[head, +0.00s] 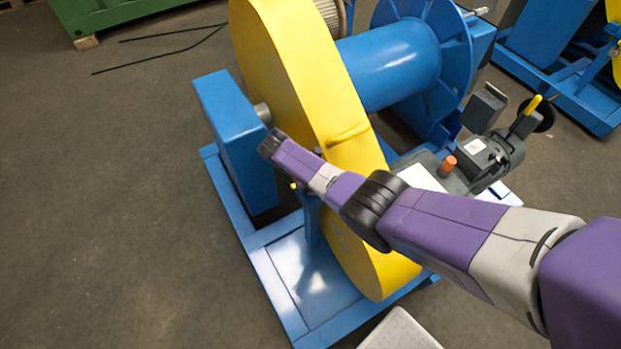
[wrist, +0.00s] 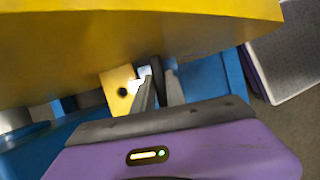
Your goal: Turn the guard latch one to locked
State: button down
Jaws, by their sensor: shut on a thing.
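The big yellow chain guard (head: 285,70) stands upright on the blue machine frame and fills the top of the wrist view (wrist: 140,40). In the wrist view, my gripper (wrist: 160,93) reaches under the guard's edge. It is shut on a narrow dark piece (wrist: 156,68), which looks like guard latch one; the fingers cover most of it. A yellow tab with a dark hole (wrist: 121,89) is just left of the fingers. In the head view my forearm crosses the guard, and the fingertips and latch are hidden. The latch's angle cannot be told.
A blue post (head: 235,140) stands left of the guard, close to my wrist. A blue drum (head: 390,62) is behind it. Open floor lies at left.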

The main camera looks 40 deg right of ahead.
jog(key=shift+n+t+p, duration=0.3)
jog(key=shift+n+p, duration=0.05)
jog(key=shift+n, duration=0.25)
jog(key=c, duration=1.4)
grip_release()
jog(key=shift+o, duration=0.2)
jog(key=shift+p+v, duration=0.95)
jog(key=shift+v, duration=3)
